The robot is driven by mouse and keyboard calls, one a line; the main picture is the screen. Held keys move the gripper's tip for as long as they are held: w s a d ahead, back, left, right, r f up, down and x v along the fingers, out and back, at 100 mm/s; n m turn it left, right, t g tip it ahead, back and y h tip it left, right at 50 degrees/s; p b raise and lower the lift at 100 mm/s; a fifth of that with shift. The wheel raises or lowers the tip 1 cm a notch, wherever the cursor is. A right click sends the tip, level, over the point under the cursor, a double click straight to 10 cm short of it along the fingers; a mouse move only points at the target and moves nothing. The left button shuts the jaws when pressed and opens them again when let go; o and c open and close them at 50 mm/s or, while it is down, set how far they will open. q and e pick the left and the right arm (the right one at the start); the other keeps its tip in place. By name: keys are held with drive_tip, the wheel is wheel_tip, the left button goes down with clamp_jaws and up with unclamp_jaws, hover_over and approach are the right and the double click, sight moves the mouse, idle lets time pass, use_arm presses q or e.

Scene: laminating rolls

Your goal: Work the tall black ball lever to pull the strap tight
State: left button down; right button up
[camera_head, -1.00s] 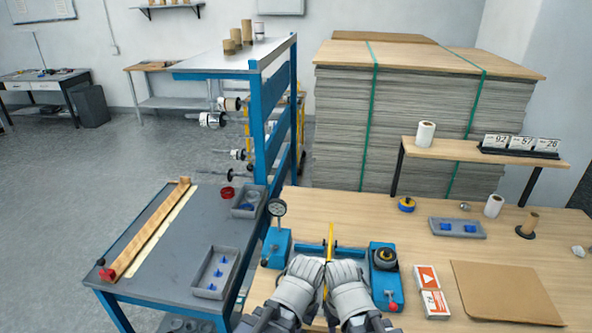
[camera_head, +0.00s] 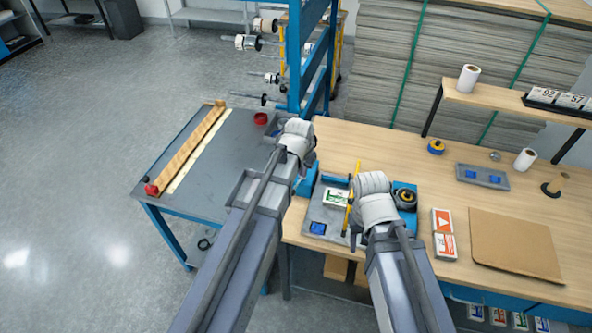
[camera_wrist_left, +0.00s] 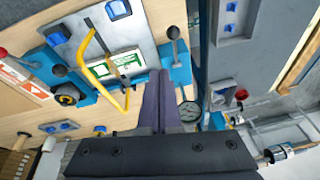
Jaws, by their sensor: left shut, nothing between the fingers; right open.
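A black ball lever (camera_wrist_left: 172,32) stands on a blue block (camera_wrist_left: 180,75) of the machine in the left wrist view; my left arm hides it in the head view. A second black ball (camera_wrist_left: 60,70) shows near the machine's other block. My left gripper (camera_head: 298,128) is at the machine's left end. Its fingers (camera_wrist_left: 158,78) are shut and empty, beside the blue block and apart from the lever's ball. My right gripper (camera_head: 370,182) is open over the machine's right part, beside the yellow bar (camera_head: 353,190); its fingertips are hard to see. The strap cannot be clearly made out.
A grey plate (camera_head: 325,210) carries a green-and-white card (camera_head: 336,197). A round dial (camera_wrist_left: 190,112) is close to my left fingers. A black-and-yellow knob (camera_head: 404,197) sits right of my right gripper. Cardboard (camera_head: 515,243) lies right; a dark side table (camera_head: 215,160) stands left.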

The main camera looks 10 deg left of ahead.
use_arm(q)
drive_tip(key=w, duration=0.1)
drive_tip(key=w+a+r, duration=0.1)
drive_tip(key=w+a, duration=0.1)
drive_tip(key=shift+a+r+t, duration=0.1)
drive_tip(key=shift+r+t, duration=0.2)
use_arm(e)
drive_tip(key=shift+w+r, duration=0.1)
drive_tip(key=shift+r, duration=0.55)
use_arm(q)
drive_tip(key=b, duration=1.1)
hover_over(295, 188)
wheel_tip(295, 188, down, 12)
drive_tip(key=r, duration=0.1)
drive_tip(key=shift+s+f, duration=0.35)
drive_tip(key=shift+s, duration=0.45)
use_arm(e)
wheel_tip(295, 188, down, 12)
drive_tip(key=shift+r, duration=0.2)
